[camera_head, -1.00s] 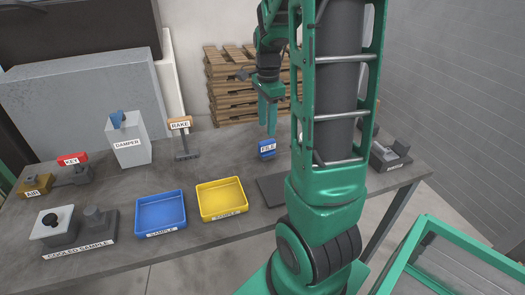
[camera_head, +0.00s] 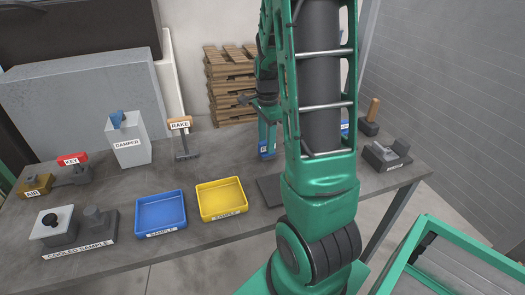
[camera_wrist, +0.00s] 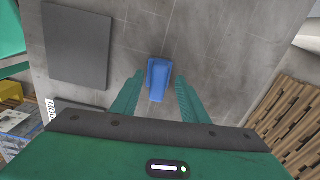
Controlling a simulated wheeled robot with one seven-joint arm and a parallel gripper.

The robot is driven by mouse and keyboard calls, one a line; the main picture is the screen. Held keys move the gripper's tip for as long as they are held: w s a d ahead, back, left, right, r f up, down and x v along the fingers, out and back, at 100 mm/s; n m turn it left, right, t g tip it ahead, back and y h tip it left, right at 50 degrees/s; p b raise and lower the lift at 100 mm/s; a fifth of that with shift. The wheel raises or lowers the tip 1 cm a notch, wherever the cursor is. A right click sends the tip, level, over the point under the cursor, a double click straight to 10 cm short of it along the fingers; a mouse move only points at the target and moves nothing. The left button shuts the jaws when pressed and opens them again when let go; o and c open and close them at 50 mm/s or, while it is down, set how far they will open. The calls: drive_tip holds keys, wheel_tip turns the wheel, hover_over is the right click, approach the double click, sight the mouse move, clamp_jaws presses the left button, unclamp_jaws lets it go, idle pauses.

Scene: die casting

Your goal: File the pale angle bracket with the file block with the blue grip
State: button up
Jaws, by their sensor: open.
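The file block with the blue grip (camera_head: 263,149) stands on the table behind the dark mat, with its FILE label partly hidden by my gripper. In the wrist view the blue block (camera_wrist: 158,80) lies between my fingertips. My gripper (camera_head: 267,138) is open and points down at it, one finger on either side in the wrist view (camera_wrist: 157,92); I cannot tell whether either finger touches it. A small pale piece (camera_head: 401,147) sits on a dark labelled fixture (camera_head: 382,162) at the right end; I cannot tell for sure that it is the angle bracket.
The dark flat mat (camera_head: 268,188) lies partly behind my arm. A yellow tray (camera_head: 222,213) and a blue tray (camera_head: 160,232) stand at the front. The rake (camera_head: 183,145) and damper box (camera_head: 130,142) stand left of my gripper. A wooden-handled tool (camera_head: 371,118) stands at the back right.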

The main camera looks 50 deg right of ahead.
clamp_jaws()
drive_tip(key=shift+r, duration=3)
